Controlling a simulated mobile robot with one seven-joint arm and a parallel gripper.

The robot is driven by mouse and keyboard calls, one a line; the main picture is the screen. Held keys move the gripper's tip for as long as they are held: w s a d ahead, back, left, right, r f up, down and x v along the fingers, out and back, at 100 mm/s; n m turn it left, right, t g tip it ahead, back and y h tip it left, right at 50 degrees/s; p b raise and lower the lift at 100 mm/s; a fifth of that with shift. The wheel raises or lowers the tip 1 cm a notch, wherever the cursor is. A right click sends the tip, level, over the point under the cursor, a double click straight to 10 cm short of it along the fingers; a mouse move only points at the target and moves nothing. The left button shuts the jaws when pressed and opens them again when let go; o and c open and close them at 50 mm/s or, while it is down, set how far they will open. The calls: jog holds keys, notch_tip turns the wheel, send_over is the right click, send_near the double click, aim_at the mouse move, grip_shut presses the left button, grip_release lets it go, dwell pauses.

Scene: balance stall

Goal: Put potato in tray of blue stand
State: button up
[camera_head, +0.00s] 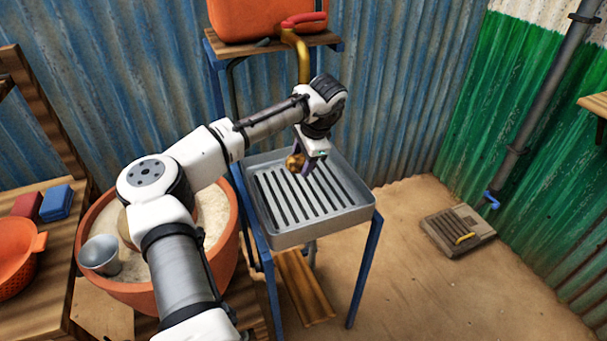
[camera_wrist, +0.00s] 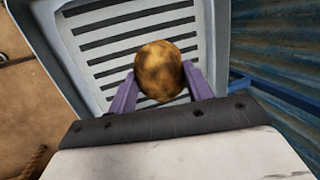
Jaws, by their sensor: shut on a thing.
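The potato (camera_wrist: 160,70) is brown and mottled. My gripper (camera_wrist: 161,88) is shut on it, one purple finger on each side in the wrist view. In the head view the potato (camera_head: 295,162) and my gripper (camera_head: 304,166) are over the back part of the grey slotted tray (camera_head: 345,212). The tray is on the blue stand (camera_head: 366,262). It fills much of the wrist view behind the potato (camera_wrist: 60,50). I cannot tell how high the potato is above the slots.
An orange container (camera_head: 255,18) sits on a shelf at the stand's top, by a brass tap (camera_head: 303,62). A terracotta tub (camera_head: 150,290) with a metal cup (camera_head: 100,255) stands left. An orange colander (camera_head: 18,262) is on the wooden table. The tray's front is clear.

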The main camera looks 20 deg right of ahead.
jog(key=shift+s+d+f+p, duration=0.1)
jog(key=shift+f+p, duration=0.15)
jog(key=shift+f, duration=1.45)
jog(key=shift+s+f+p, duration=0.1)
jog(key=shift+f+p, duration=0.15)
jog(key=shift+f, duration=1.4)
jog(key=shift+f, duration=0.15)
jog(key=o, duration=1)
jog(key=b+v, duration=0.1)
jog(key=v, duration=0.6)
jog(key=shift+r, duration=0.4)
